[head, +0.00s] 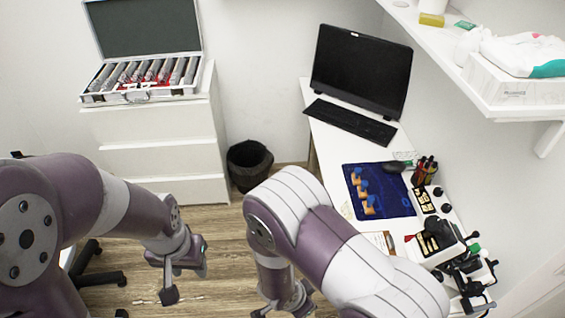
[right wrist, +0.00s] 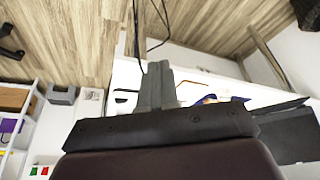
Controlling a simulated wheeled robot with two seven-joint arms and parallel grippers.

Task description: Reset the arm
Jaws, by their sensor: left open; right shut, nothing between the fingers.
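My left arm comes in from the left in the head view, its purple and white links bent. My left gripper (head: 185,281) hangs over the wood floor, open and empty, its fingers apart. My right arm reaches up from the bottom right and bends down at a white elbow. The right gripper shows only partly at the bottom edge of the head view. In the right wrist view the right gripper (right wrist: 158,68) has its two grey fingers together, with nothing between them. Neither gripper touches an object.
A white desk (head: 323,140) holds a monitor (head: 360,68), keyboard (head: 350,121), blue mat (head: 397,199) and several small items. A shelf (head: 440,50) is above it. A black bin (head: 249,163) stands beside a white drawer unit (head: 160,135) bearing an open case (head: 142,96). Some floor is clear.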

